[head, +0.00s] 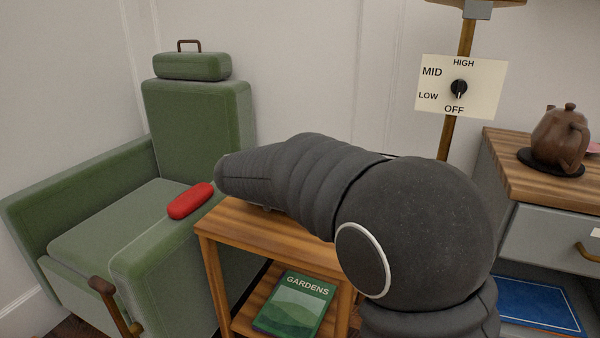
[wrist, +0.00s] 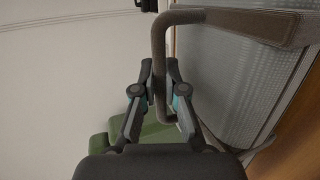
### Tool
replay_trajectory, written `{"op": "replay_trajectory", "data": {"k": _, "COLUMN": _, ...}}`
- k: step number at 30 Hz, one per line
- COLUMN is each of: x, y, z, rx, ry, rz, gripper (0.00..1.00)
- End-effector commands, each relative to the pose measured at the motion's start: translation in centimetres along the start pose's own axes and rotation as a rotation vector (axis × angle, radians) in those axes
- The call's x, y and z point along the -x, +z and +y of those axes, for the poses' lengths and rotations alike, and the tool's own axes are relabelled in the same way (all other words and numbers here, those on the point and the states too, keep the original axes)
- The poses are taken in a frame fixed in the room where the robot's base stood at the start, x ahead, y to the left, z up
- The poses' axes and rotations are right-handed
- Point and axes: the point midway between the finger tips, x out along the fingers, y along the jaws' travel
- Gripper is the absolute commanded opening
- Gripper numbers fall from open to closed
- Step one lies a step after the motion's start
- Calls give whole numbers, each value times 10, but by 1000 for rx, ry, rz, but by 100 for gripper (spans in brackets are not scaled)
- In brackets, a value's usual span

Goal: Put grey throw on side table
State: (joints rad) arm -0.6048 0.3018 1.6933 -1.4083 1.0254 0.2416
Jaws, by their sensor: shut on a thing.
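The wooden side table (head: 232,217) stands in the middle of the head view, its top partly hidden by my dark grey arm. I cannot make out a grey throw in either view. In the wrist view my gripper (wrist: 160,75) is shut on a brown bent handle (wrist: 160,40). The handle joins a brown bar beside a grey ribbed panel (wrist: 235,85). I cannot tell what larger thing the panel belongs to. In the head view my gripper is hidden behind the arm.
A green armchair (head: 110,225) stands left, with a red case (head: 190,201) on its arm and a green handled case (head: 192,66) on its back. A book (head: 295,303) lies on the table's lower shelf. A teapot (head: 560,140) stands on the right-hand cabinet. A dial panel (head: 440,100) stands behind.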

Motion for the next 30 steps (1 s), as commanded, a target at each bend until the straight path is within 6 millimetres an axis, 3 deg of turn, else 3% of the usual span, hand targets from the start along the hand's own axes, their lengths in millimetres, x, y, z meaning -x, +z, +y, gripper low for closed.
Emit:
{"op": "replay_trajectory", "data": {"k": 15, "x": -5, "y": 0, "z": -11, "rx": -2, "ry": 2, "rz": 0, "gripper": 0}}
{"op": "replay_trajectory", "data": {"k": 16, "x": -4, "y": 0, "z": -11, "rx": -2, "ry": 0, "rz": 0, "gripper": 15}}
{"op": "replay_trajectory", "data": {"k": 18, "x": -4, "y": 0, "z": -11, "rx": -1, "ry": 0, "rz": 0, "gripper": 33}}
{"op": "replay_trajectory", "data": {"k": 19, "x": -4, "y": 0, "z": -11, "rx": -1, "ry": 0, "rz": 0, "gripper": 36}}
{"op": "replay_trajectory", "data": {"k": 30, "x": -3, "y": 0, "z": -7, "rx": -1, "ry": 0, "rz": 0, "gripper": 36}}
